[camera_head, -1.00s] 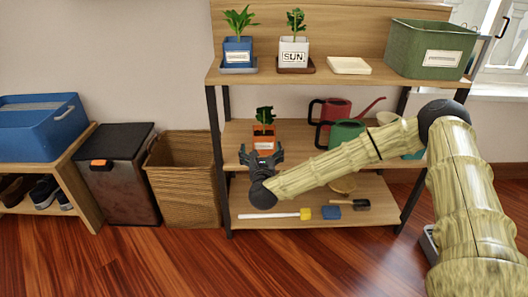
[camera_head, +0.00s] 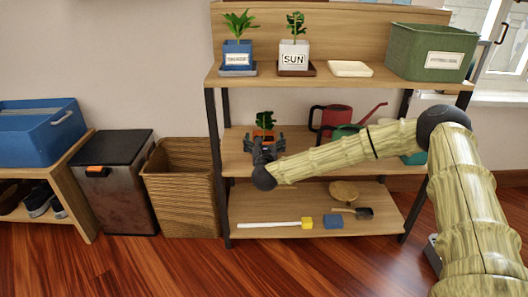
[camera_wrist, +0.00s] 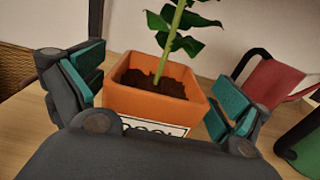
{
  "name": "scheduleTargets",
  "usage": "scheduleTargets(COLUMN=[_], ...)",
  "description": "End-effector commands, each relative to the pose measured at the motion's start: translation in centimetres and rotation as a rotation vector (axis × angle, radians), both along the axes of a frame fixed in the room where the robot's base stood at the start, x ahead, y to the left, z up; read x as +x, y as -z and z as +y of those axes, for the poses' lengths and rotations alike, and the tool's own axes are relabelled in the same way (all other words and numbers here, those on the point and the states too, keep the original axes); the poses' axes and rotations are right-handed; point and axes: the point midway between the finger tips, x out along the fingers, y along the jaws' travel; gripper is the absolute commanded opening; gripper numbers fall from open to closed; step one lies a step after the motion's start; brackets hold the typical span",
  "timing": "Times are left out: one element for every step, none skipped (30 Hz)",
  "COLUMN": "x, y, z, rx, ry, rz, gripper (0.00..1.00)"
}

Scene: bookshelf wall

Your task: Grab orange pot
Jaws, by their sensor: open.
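The orange pot (camera_wrist: 155,106) holds dark soil and a green plant, and has a white label on its front. It stands on the middle shelf (camera_head: 236,162), where my gripper hides most of it in the head view and its orange rim (camera_head: 264,132) shows above. My gripper (camera_wrist: 158,92) is open, with one teal-padded finger on each side of the pot. The left pad is close to the pot's left wall and the right pad is close to its right wall. I cannot tell whether either touches. In the head view my gripper (camera_head: 263,142) is in front of the pot.
A red watering can (camera_head: 334,118) and a green one (camera_head: 346,132) stand to the right on the same shelf. The upper shelf holds a blue pot (camera_head: 238,54), a white pot (camera_head: 294,52) and a green bin (camera_head: 431,50). A dark shelf post (camera_head: 218,165) is left of my gripper.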

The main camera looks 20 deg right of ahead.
Motion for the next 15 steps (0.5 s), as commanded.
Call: scheduleTargets(x=[0.59, 0.83, 1.1, 1.25, 1.38, 1.48, 1.51, 1.52, 1.52, 1.51, 1.5, 1.49, 1.49, 1.49, 1.49], y=[0.09, 0.06, 0.02, -0.01, -0.04, -0.07, -0.09, -0.11, -0.12, -0.12, -0.11, -0.11, -0.11, -0.11, -0.1], z=[-0.13, -0.18, -0.23, -0.27, -0.3, -0.33, -0.35, -0.35, -0.35, -0.35, -0.35, -0.35, -0.35, -0.36, -0.35], rx=[-0.001, -0.001, -0.001, -0.001, 0.0, 0.0, 0.0, 0.0, 0.0, 0.0, 0.0, 0.0, 0.0, 0.0, 0.0], ry=[0.001, 0.0, 0.0, -0.001, -0.001, -0.001, -0.001, -0.001, -0.001, -0.001, -0.001, -0.001, -0.001, -0.001, -0.001], rz=[-0.002, -0.002, -0.002, -0.002, -0.001, -0.001, -0.001, -0.001, -0.001, -0.001, -0.001, -0.001, -0.001, -0.001, -0.001], gripper=[1.0, 1.0, 1.0, 1.0, 1.0, 1.0, 1.0, 1.0, 1.0, 1.0, 1.0, 1.0, 0.98, 0.93, 0.85])
